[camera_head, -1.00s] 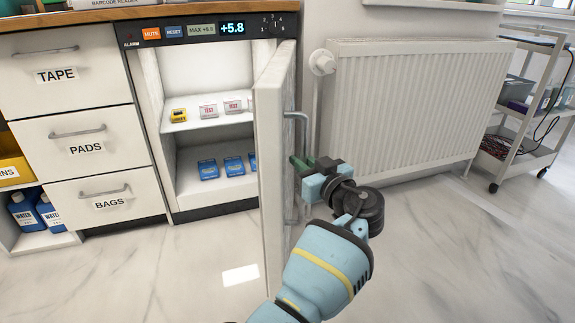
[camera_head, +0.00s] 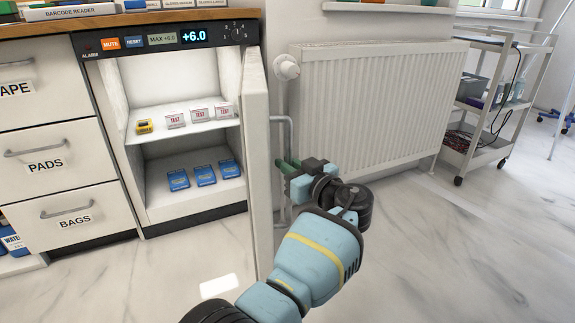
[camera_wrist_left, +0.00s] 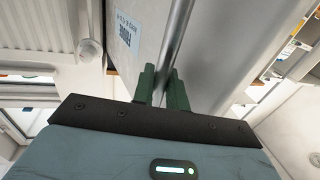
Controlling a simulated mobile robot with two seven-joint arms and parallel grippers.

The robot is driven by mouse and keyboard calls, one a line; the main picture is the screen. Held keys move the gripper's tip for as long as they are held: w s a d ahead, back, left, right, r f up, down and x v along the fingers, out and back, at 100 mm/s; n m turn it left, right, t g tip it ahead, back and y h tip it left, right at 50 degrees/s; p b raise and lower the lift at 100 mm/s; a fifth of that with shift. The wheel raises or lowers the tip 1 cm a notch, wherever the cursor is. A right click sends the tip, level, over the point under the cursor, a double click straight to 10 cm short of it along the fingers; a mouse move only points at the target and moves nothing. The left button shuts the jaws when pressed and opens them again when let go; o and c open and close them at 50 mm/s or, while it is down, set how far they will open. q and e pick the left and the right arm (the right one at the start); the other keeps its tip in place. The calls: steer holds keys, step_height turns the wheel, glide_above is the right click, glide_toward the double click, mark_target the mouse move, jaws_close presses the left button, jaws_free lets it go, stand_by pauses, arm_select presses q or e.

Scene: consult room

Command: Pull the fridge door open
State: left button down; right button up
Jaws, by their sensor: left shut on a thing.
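The fridge door (camera_head: 257,165) stands wide open, swung out toward me and seen nearly edge-on. Its grey bar handle (camera_head: 290,135) is on the outer face, on the right side. My left gripper (camera_head: 284,166) is shut on the handle's bar; in the left wrist view its green fingers (camera_wrist_left: 163,86) sit on both sides of the bar (camera_wrist_left: 176,40). The fridge interior (camera_head: 180,85) is exposed, with white and yellow boxes on the upper shelf and blue packs below. The display on the top panel (camera_head: 195,37) reads +6.0. My right gripper is not in view.
A white radiator (camera_head: 375,105) stands on the wall right of the door, with its valve (camera_head: 286,66) close by the handle. Drawers (camera_head: 50,160) are left of the fridge. A trolley (camera_head: 490,105) stands far right. The floor (camera_head: 430,260) at front right is clear.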

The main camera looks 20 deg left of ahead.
arm_select(q)
steer(key=c, duration=1.5)
jaws_free()
steer(key=shift+r, duration=0.1)
